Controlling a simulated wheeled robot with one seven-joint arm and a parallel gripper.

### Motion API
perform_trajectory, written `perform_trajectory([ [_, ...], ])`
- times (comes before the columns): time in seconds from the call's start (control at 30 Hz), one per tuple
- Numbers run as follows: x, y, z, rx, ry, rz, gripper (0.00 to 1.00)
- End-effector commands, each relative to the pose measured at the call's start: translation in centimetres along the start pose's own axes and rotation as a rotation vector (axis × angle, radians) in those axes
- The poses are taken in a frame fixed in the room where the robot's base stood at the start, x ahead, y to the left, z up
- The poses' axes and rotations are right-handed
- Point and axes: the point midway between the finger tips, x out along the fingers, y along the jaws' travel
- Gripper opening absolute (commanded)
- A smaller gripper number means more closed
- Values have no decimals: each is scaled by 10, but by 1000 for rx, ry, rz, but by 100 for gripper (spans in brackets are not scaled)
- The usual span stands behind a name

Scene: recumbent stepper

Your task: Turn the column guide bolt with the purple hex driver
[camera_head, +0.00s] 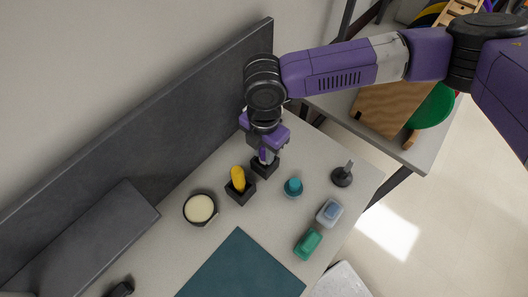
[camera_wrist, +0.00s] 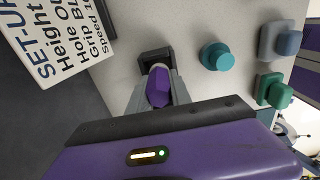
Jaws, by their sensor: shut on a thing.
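The purple hex driver (camera_wrist: 158,88) is between the fingers of my gripper (camera_wrist: 158,95) in the wrist view. Its handle stands upright in or just over a dark square holder (camera_wrist: 153,56). In the head view the purple driver (camera_head: 264,155) shows below my gripper (camera_head: 265,152), above the black holder (camera_head: 265,167). The fingers are shut on the handle. The driver's lower end is hidden. I cannot pick out the column guide bolt for certain in either view.
A yellow-handled tool (camera_head: 238,178) stands in a black holder beside it. A round cream-topped dish (camera_head: 200,208), a teal knob (camera_head: 293,187), a dark post (camera_head: 342,175), a grey-blue block (camera_head: 329,212) and a green block (camera_head: 308,244) are nearby. A grey panel (camera_head: 130,130) bounds the back.

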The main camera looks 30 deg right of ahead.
Motion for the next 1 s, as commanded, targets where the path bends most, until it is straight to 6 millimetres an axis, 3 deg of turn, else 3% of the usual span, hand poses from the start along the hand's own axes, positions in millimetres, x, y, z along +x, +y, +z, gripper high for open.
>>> perform_trajectory([
  [1.0, -7, 0, 0, 0, 0, 0, 0],
])
